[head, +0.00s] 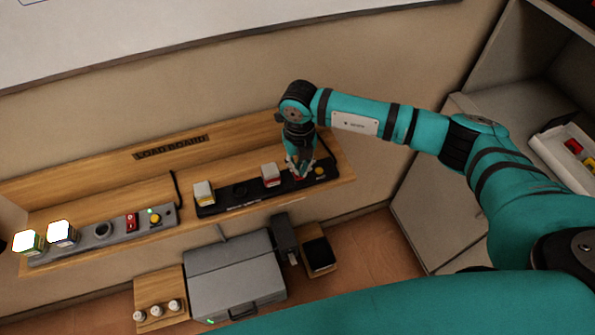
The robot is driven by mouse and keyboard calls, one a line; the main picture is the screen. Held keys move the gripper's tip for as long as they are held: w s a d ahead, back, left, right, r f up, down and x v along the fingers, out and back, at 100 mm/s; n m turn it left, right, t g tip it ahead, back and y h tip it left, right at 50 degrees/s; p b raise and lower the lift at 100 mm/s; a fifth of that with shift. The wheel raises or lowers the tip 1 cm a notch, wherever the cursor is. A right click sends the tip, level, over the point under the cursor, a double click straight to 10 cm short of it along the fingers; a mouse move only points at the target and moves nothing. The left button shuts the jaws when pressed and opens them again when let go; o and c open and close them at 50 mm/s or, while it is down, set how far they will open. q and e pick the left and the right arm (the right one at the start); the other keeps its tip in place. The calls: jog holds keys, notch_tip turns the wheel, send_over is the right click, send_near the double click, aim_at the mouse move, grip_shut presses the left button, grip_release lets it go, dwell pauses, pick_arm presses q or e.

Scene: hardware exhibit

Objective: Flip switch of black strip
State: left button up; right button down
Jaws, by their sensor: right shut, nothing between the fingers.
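My right gripper (300,174) is shut, pointing down over the strip between the right cube and the yellow button. A bit of red shows at its fingertips; the switch there is mostly hidden, and I cannot tell its position or whether the fingers touch it. My left gripper is not in view.
A grey strip (80,246) to the left carries two lit cubes, a red switch (131,221) and a yellow button beside a green light. Below the shelf stand a grey box (236,275) and a wooden block with white knobs (160,298). A white tray (562,160) is at far right.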

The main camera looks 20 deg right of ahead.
aim_at(299, 176)
jog(key=shift+f+b, duration=1)
jog(key=shift+f, duration=0.25)
dwell(0.3)
jog(key=shift+r, duration=0.1)
jog(key=shift+r+p, duration=2.2)
jog(key=shift+r, duration=1.3)
